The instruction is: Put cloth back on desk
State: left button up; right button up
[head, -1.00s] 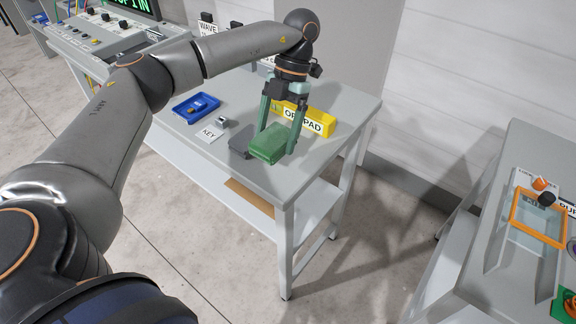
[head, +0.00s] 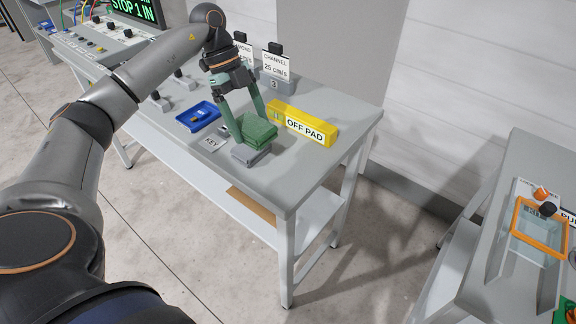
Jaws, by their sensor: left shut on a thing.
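The folded green cloth (head: 258,132) is over the grey desk (head: 330,100), near its front edge. It sits at or just above a small grey block (head: 250,155); I cannot tell whether they touch. My left gripper (head: 249,128) comes down from above, its green fingers on either side of the cloth, shut on it. The cloth and the block partly hide the fingertips. My right gripper is not in view.
A yellow OFF PAD bar (head: 302,122) lies just right of the cloth. A blue tray (head: 198,116) and a KEY label (head: 211,143) are to its left. Upright signs (head: 275,62) stand behind. The desk's right end is clear. Another table (head: 520,150) stands at the right.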

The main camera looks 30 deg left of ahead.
aim_at(265, 126)
pick_arm(q)
jog(key=d, duration=0.1)
jog(key=d+f, duration=0.1)
jog(key=d, duration=0.1)
jog(key=w+d+f, duration=0.1)
jog(key=shift+d+f, duration=0.1)
jog(key=shift+d, duration=0.05)
jog(key=d+f, duration=0.1)
jog(key=f, duration=0.1)
jog(key=w+d+f, duration=0.1)
jog(key=d+f, duration=0.1)
jog(key=shift+p, duration=0.3)
jog(key=shift+w+d+f, duration=0.15)
jog(key=shift+d+f, duration=0.35)
jog(key=shift+f, duration=1.75)
jog(key=o, duration=0.9)
